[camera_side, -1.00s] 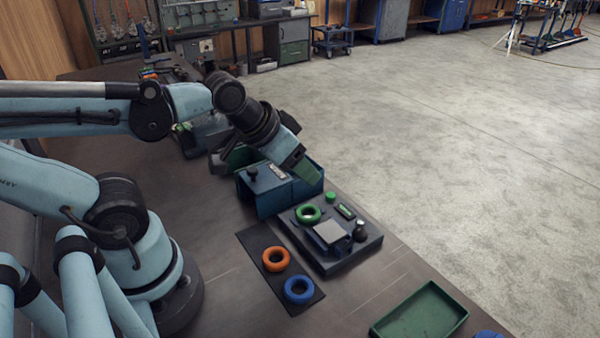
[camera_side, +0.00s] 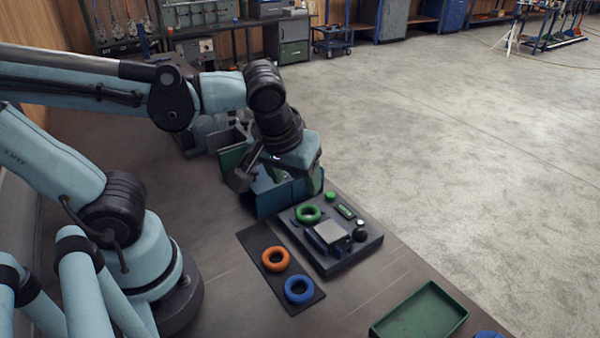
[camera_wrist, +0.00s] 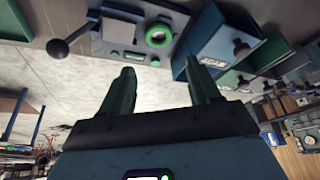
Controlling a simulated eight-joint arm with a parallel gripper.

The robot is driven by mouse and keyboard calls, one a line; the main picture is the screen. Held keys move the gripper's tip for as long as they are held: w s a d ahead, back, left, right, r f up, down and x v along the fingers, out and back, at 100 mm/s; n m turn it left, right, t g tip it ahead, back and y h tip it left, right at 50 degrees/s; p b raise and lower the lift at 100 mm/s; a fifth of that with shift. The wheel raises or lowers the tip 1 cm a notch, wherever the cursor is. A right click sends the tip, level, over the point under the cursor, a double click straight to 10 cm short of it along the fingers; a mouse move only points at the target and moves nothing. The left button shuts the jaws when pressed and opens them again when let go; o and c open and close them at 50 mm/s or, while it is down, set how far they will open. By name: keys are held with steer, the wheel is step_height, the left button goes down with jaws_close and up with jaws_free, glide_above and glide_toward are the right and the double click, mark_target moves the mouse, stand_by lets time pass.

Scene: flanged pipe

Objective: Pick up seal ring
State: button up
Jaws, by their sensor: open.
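An orange ring (camera_side: 275,259) and a blue ring (camera_side: 299,290) lie flat, apart, on a dark mat (camera_side: 256,237) in the side view. A green ring (camera_side: 308,213) lies on the dark fixture plate (camera_side: 334,261). It also shows near the top of the wrist view (camera_wrist: 158,36). I cannot tell which one is the seal ring. My gripper (camera_side: 276,176) is above the blue bins, behind the rings, and its fingers are partly hidden in the side view. In the wrist view its green fingers (camera_wrist: 161,76) stand apart with nothing between them.
Blue bins (camera_side: 270,204) stand just behind the fixture, close under my gripper; one shows a label in the wrist view. The fixture carries a raised block (camera_side: 329,234) and a dark knob (camera_side: 360,233). A green tray (camera_side: 420,315) sits at the front right.

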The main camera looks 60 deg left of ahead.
mark_target(308, 212)
steer(key=shift+x, duration=6)
steer(key=c, duration=0.8)
steer(key=shift+r, duration=0.2)
steer(key=shift+r, duration=1.2)
steer(key=shift+s+d+r, duration=1.05)
steer(key=shift+d+r, duration=0.6)
steer(key=shift+r, duration=0.2)
steer(key=shift+s+d+r, duration=1)
steer(key=shift+d+r, duration=0.7)
steer(key=shift+r, duration=0.15)
steer(key=shift+s+d+r, duration=1.05)
steer(key=shift+d+r, duration=0.6)
steer(key=shift+r, duration=0.15)
